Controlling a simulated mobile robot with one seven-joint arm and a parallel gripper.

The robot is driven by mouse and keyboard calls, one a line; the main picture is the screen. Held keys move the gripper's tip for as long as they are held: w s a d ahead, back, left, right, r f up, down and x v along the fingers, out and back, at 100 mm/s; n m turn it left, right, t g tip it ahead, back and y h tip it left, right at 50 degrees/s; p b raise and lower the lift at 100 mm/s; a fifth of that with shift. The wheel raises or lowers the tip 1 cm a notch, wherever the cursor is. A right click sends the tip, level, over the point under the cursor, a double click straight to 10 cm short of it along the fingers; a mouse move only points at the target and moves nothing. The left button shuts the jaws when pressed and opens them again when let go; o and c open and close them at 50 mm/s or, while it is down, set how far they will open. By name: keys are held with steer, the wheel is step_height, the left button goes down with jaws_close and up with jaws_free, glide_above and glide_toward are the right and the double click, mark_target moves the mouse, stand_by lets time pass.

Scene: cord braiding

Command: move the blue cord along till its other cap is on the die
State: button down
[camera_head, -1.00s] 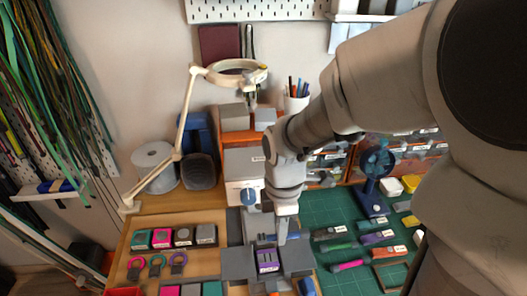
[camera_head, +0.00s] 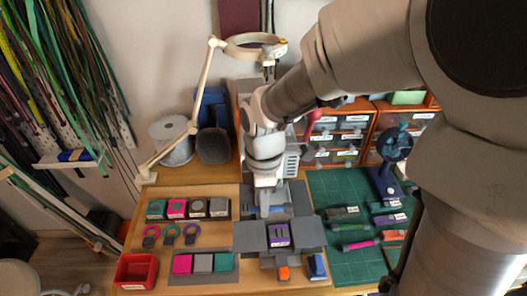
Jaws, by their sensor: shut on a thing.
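My gripper (camera_head: 265,210) points down over the grey station in the middle of the table, just behind and left of a purple block with a white label (camera_head: 278,234). Its fingers are small in the picture and look closed. A blue strip (camera_head: 284,210), which seems to be the blue cord, shows right beside the fingertips on the grey plate. Its ends and caps are too small to make out, and the gripper hides part of it. The die cannot be told apart for sure among the grey station parts (camera_head: 249,237).
A blue block (camera_head: 317,266) and an orange piece (camera_head: 283,273) stand in front of the station. Colored blocks and rings lie left, by a red bin (camera_head: 136,271). A green mat (camera_head: 345,262) with labelled tools lies right. A lamp arm (camera_head: 202,85) stands behind.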

steer(key=shift+w+a, duration=0.35)
steer(key=shift+a, duration=0.35)
stand_by(0.7)
stand_by(1.0)
steer(key=c, duration=0.7)
jaws_free()
steer(key=shift+c, duration=0.2)
step_height(320, 180, up, 17)
steer(key=p, duration=0.4)
steer(key=s+d+r+m+t+p, duration=0.1)
steer(key=s+d+r+m+t, duration=0.1)
steer(key=s+d+m, duration=0.3)
steer(key=s+d+r+m+t+p, duration=0.1)
steer(key=s+d+m, duration=0.4)
steer(key=m, duration=0.8)
steer(key=d+r+t, duration=0.1)
steer(key=d+t, duration=0.1)
steer(key=shift+s+t, duration=0.15)
steer(key=shift+t, duration=0.15)
